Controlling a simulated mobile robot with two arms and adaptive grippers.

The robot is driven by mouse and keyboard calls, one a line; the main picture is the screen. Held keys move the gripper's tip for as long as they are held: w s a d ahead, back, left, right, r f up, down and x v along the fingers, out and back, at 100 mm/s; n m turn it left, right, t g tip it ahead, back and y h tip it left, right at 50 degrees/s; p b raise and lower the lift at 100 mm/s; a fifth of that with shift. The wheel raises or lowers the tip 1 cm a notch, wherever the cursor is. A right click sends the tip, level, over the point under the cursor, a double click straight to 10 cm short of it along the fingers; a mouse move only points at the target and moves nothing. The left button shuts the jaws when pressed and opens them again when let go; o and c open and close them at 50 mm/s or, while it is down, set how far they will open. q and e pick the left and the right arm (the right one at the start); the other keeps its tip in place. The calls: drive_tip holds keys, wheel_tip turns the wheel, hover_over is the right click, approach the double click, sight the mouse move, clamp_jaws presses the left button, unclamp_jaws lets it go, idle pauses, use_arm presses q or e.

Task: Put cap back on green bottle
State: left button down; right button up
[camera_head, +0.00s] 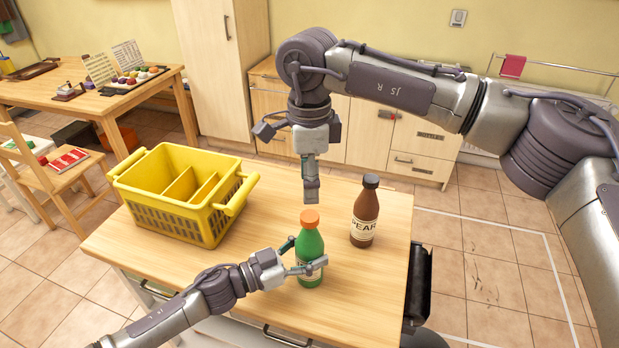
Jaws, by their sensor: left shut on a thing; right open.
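The green bottle (309,245) stands upright near the front right of the wooden table. The orange cap (309,218) sits on top of its neck; I cannot tell whether it is screwed down. My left gripper (306,268) comes in low from the left and is shut on the green bottle's lower body, hiding part of its label. My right gripper (311,192) points straight down a little above the cap, apart from it. It is open and empty, though its fingers overlap in this view.
A brown bottle (366,209) with a dark cap and a "PEAR" label stands close to the right of the green bottle. A yellow divided basket (165,213) stands at the table's left. The wooden table (140,246) is bare between basket and bottles.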

sight(310, 216)
drive_tip(key=shift+f, duration=4.05)
clamp_jaws()
drive_tip(key=shift+o, duration=0.8)
unclamp_jaws()
